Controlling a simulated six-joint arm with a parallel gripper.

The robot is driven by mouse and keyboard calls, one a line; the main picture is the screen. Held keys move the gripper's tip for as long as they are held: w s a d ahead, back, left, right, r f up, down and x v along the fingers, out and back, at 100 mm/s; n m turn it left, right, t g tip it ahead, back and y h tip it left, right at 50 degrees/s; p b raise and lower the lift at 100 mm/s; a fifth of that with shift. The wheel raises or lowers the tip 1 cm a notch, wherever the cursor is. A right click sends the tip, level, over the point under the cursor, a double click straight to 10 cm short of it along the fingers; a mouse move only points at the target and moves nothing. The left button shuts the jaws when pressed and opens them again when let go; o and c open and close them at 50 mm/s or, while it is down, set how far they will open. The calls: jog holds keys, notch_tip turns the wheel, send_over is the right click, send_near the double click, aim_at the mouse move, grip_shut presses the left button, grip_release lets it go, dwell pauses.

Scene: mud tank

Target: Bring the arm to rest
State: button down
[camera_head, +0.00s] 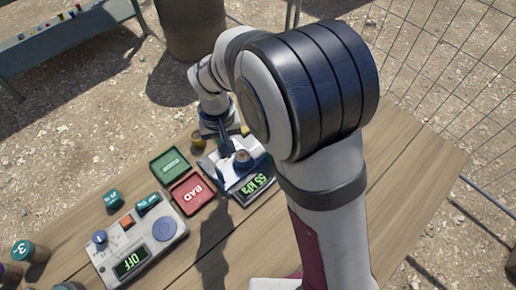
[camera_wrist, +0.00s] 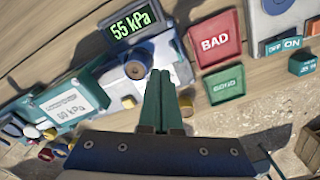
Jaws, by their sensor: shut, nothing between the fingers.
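My gripper (camera_wrist: 160,72) shows in the wrist view with its two green fingers together and nothing between them. Its fingertips point toward the tester (camera_wrist: 185,65) with a lit display (camera_wrist: 133,25) reading 55 kPa. In the head view my gripper (camera_head: 226,152) hangs over or beside that tester, whose display (camera_head: 257,188) also shows. My arm is bent, with the wrist pointing down over the table. I cannot tell whether the fingertips touch the tester.
A red BAD tray (camera_head: 190,194) and a green tray (camera_head: 170,164) lie left of the tester and look empty. A control box (camera_head: 138,246) with an OFF display stands front left. Small teal pieces (camera_head: 113,200) are near it. The wooden table (camera_head: 410,165) is clear at right; a wire fence stands behind.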

jog(key=shift+r, duration=0.7)
jog(key=s+d+r+m, duration=0.2)
jog(key=s+d+r, duration=0.2)
jog(key=d+r, duration=0.25)
jog(key=s+d+r+m+y, duration=0.1)
jog(key=s+d+m, duration=0.2)
jog(key=s, duration=0.5)
jog(key=s+d+r+m, duration=0.1)
jog(key=s+d+m, duration=0.2)
jog(key=s+d, duration=0.3)
jog(key=shift+s+d+m+y, duration=0.2)
jog(key=shift+s+m+y, duration=0.15)
jog(key=shift+s, duration=0.75)
